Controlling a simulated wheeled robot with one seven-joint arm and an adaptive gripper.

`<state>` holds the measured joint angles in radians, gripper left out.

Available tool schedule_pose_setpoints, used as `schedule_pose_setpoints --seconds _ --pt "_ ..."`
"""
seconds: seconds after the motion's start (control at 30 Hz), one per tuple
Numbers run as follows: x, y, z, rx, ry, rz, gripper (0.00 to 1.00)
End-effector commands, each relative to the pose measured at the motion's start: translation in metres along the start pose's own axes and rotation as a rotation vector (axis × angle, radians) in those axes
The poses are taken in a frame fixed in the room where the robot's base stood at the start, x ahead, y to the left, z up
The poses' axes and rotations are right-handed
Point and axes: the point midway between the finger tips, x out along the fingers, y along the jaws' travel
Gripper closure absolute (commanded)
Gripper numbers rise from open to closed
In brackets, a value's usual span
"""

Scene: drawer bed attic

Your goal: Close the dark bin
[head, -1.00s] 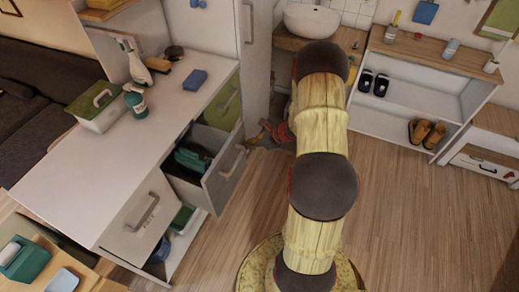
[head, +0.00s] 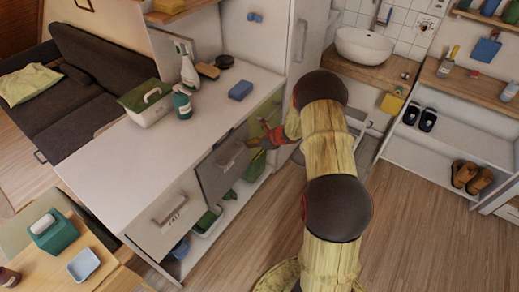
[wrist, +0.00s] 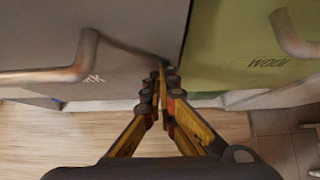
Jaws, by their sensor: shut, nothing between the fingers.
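The dark bin (head: 222,172) is the grey-fronted one in the middle of the white counter unit, between a white front and a green front. Its front stands nearly in line with its neighbours; I cannot tell whether a small gap is left. In the wrist view its dark front (wrist: 110,35) fills the upper left, with a bar handle and partly hidden lettering. My gripper (head: 253,141) is at the right edge of this front, near the seam with the green one. In the wrist view my gripper (wrist: 159,76) has its fingertips together and empty; contact with the front is unclear.
The green bin front (wrist: 250,45), marked WOOL, is right of the seam. The white bin front (head: 168,215) is on the left. An open lower shelf (head: 215,222) holds green and blue items. Spray bottles, a green-lidded box and a sponge stand on the counter (head: 135,150).

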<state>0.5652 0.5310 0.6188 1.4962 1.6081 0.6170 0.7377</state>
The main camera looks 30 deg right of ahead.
Motion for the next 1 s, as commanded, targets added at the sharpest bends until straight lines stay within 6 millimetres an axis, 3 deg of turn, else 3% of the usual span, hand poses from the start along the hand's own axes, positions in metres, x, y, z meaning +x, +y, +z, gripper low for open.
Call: schedule_pose_setpoints --seconds 0.4,1.0 --pt "0.014 0.000 0.014 -0.001 -0.001 0.000 1.00" --pt "0.007 -0.005 0.008 -0.002 -0.002 0.002 1.00"
